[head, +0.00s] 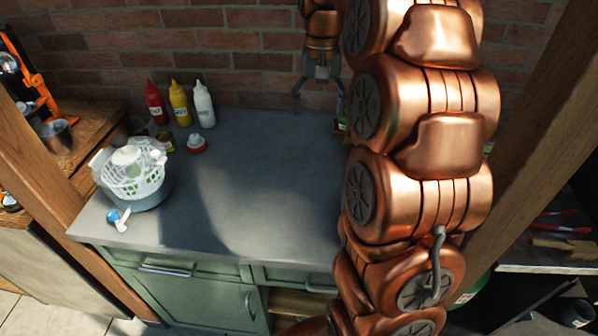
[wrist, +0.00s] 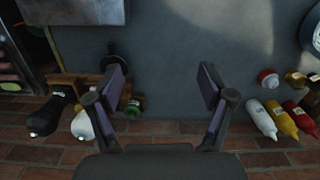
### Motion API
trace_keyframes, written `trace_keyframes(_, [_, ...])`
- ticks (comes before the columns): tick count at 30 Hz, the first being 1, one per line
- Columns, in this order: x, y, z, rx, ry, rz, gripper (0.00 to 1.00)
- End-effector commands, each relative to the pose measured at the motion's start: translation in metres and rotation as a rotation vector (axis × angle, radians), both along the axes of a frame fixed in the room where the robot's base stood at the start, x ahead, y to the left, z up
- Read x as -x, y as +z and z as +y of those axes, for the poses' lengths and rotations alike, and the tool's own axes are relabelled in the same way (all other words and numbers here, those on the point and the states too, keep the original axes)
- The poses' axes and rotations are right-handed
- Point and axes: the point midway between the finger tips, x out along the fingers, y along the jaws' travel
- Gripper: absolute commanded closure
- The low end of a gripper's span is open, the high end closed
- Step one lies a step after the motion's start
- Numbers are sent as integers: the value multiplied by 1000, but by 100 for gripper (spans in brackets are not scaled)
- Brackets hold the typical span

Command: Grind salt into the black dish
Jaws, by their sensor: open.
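My gripper (head: 319,98) is open and empty above the back of the grey counter, near the brick wall. In the wrist view my gripper (wrist: 162,82) has its two fingers spread, with bare counter between them. A white-bodied container (wrist: 82,126), possibly the salt grinder, is left of the fingers by the wall, beside a similar black one (wrist: 46,117). A small dark round thing (wrist: 110,61), possibly the black dish, is on the counter just behind the left finger, which partly covers it. In the head view my arm hides that part of the counter.
Red (head: 155,103), yellow (head: 180,104) and white (head: 204,105) squeeze bottles stand at the back left. A red-and-white lidded item (head: 196,144) is in front of them. A white basket (head: 133,178) is at the left. A green bottle (wrist: 134,106) is near the left finger. The counter's middle is clear.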

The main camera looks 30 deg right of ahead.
Motion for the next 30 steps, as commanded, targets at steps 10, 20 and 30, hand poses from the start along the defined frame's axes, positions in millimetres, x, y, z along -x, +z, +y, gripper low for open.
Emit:
trace_keyframes(10, [30,-20,44,-5,107,15,19])
trace_keyframes(20, [62,-41,79,-9,199,28,19])
trace_keyframes(30, [87,-58,101,-11,262,39,19])
